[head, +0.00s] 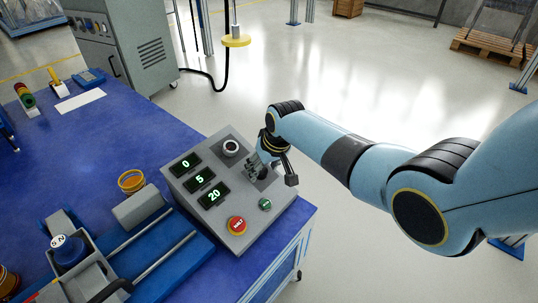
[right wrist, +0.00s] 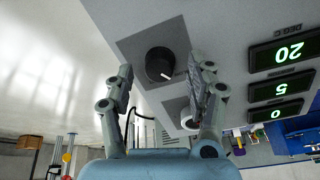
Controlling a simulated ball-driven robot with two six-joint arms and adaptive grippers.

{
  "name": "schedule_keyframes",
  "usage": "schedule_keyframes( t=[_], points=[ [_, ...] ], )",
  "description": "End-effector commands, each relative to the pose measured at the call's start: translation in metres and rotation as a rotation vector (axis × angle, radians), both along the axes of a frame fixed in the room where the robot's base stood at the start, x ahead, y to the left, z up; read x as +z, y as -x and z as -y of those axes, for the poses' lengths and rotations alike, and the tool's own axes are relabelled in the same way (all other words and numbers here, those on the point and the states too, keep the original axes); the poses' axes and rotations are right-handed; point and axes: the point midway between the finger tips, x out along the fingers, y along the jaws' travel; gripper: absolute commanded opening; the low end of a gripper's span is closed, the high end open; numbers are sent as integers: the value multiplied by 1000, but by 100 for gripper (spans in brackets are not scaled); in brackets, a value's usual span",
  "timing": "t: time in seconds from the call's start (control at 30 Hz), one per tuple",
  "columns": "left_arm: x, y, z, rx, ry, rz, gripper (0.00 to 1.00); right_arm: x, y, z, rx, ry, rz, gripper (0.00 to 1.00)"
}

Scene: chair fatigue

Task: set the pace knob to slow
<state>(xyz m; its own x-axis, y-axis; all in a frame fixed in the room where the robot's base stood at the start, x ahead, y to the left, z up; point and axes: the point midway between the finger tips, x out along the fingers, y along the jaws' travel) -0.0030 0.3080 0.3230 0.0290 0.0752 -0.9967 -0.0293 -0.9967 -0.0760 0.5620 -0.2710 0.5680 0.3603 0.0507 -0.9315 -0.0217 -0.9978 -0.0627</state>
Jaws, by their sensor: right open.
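The grey control box (head: 215,190) sits at the blue bench's right corner. My right gripper (head: 270,172) is over the dark plate on its far right side. The right wrist view shows a black knob (right wrist: 160,64) with a white pointer mark on that plate, the mark towards the lower right of the picture. My right gripper (right wrist: 166,72) is open there, one finger on each side of the knob with gaps visible; contact cannot be told. In the head view the gripper largely hides this knob. A second knob with a white ring (head: 231,147) is beside the plate. No pace label is readable.
Green displays (head: 200,180) read 0, 5 and 20. A red button (head: 237,225) and a green button (head: 265,204) are on the near part of the box. A blue slide fixture (head: 175,250) and a yellow ring-shaped part (head: 131,181) stand left of it. Open floor lies to the right.

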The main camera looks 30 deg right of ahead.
Motion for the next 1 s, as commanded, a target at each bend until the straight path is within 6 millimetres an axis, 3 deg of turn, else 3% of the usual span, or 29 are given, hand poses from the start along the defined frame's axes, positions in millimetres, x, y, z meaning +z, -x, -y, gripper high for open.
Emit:
schedule_keyframes(
  t=[0.5, 0.7, 1.0],
  points=[
    [0, -1, 2, 0, 2, 1, 40, 86, 33, 5, 1, 0, 2, 55],
    [0, -1, 2, 0, 2, 1, 40, 100, 39, 5, 0, 0, 0, 55],
    [0, -1, 2, 0, 2, 1, 40, 100, 39, 5, 0, 0, 0, 55]
  ],
)
